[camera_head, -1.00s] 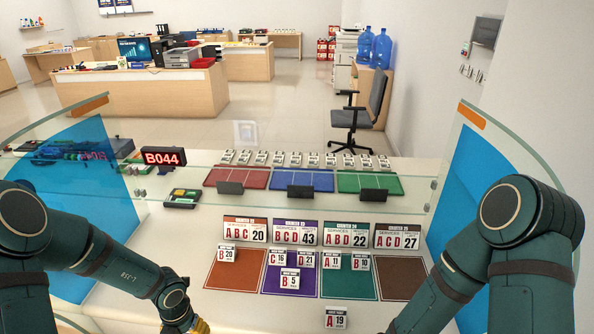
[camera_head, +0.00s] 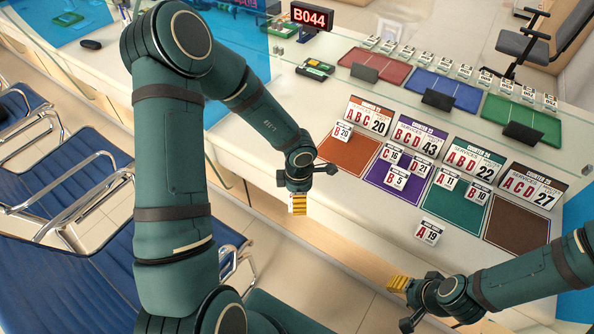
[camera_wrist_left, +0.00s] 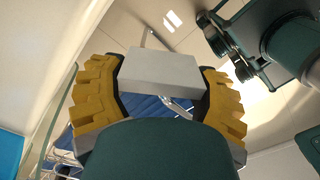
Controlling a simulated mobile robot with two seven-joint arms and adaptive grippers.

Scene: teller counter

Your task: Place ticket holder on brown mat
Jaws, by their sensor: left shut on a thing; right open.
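My left gripper (camera_head: 299,203) is in front of the counter's near edge. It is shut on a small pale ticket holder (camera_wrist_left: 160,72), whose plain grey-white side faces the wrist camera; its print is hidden. The dark brown mat (camera_head: 516,225) lies at the right end of the mat row, bare, before the sign "ACD 27" (camera_head: 531,188). A ticket holder "A 19" (camera_head: 429,232) stands on the white counter in front of the teal mat (camera_head: 455,212). My right gripper (camera_head: 398,284) is open and empty near the counter's front edge, below and left of the brown mat.
An orange-brown mat (camera_head: 346,156) and a purple mat (camera_head: 381,178) lie left of the teal one. Small ticket holders stand on these mats, with counter signs behind. Blue seats (camera_head: 60,225) with metal armrests are on the left.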

